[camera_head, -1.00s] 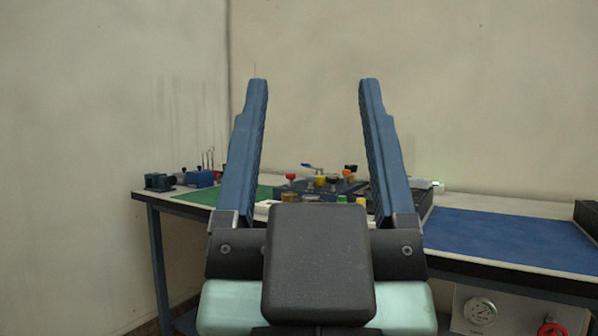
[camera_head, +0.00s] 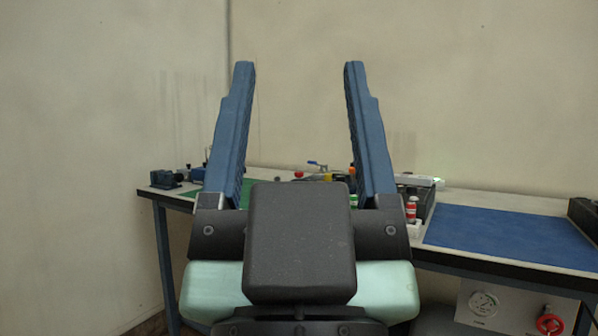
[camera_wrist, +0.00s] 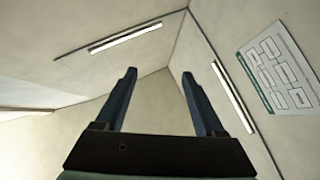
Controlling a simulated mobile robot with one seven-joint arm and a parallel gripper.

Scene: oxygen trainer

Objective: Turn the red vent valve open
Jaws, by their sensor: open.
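My gripper (camera_head: 298,66) stands upright in front of the head camera, its two blue fingers wide apart with nothing between them. Two red knobs show in the head view. A round red handwheel (camera_head: 550,322) sits low at the right on a pale panel, cut by the frame's lower part. A small red knob (camera_head: 298,175) is on the bench among other fittings, seen beyond my gripper. I cannot tell how either is turned. My gripper is apart from both.
The workbench has a blue mat (camera_head: 510,236) with free room at the right. A round gauge (camera_head: 484,304) is on the panel below. A blue vice-like tool (camera_head: 165,179) stands at the left end. A red-capped bottle (camera_head: 411,210) stands beside a black tray. My gripper hides much of the bench's middle.

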